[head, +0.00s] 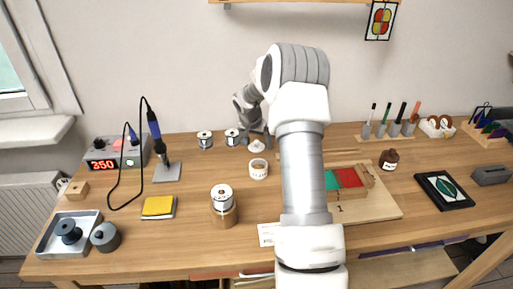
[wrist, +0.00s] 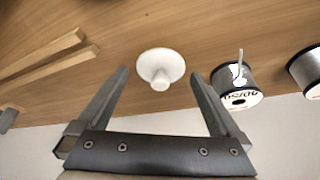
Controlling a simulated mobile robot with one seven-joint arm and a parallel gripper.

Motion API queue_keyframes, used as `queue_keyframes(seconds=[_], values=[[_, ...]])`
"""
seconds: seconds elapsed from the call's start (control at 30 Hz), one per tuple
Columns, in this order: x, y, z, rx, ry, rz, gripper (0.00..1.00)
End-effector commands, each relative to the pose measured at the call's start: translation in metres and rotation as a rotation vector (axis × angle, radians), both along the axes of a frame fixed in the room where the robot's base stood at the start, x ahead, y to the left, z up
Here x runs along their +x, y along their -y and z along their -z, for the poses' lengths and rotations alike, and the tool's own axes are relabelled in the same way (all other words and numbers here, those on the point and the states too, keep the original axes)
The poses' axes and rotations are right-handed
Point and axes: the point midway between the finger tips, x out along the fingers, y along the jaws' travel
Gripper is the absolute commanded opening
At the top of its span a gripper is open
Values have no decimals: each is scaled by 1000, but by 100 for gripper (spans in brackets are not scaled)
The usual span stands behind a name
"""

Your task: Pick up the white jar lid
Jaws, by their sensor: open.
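The white jar lid (wrist: 160,66) lies on the wooden table, a round disc with a knob on top. In the wrist view it is between and just beyond the tips of my gripper (wrist: 160,75), whose two fingers are spread wide with nothing between them. In the head view the lid (head: 256,147) is near the back of the table, behind a small open white jar (head: 259,170). In that view my gripper (head: 257,133) is just above and behind the lid, partly hidden by my arm.
Two solder spools (head: 205,139) (head: 232,137) stand left of the lid; one is close to my right finger in the wrist view (wrist: 236,86). Wooden strips (wrist: 45,56) lie on the other side. My arm hides part of a board with coloured glass (head: 348,178).

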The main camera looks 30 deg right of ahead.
Motion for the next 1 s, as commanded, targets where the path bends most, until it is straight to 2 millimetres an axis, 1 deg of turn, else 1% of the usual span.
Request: queue_keyframes(seconds=[0.03,0.07,0.1,0.17,0.2,0.27,0.3,0.37,0.5,0.77,0.87,1.0], values=[[0,0,0,0,0,0,100],[0,0,0,0,0,0,95],[0,0,0,0,0,0,87],[0,0,0,0,0,0,77],[0,0,0,0,0,0,69],[0,0,0,0,0,0,59],[0,0,0,0,0,0,51],[0,0,0,0,0,-1,41],[0,0,0,0,0,-1,15],[0,0,-2,0,0,0,15],[0,0,-7,-2,0,-1,15],[0,0,-21,-2,1,0,15]])
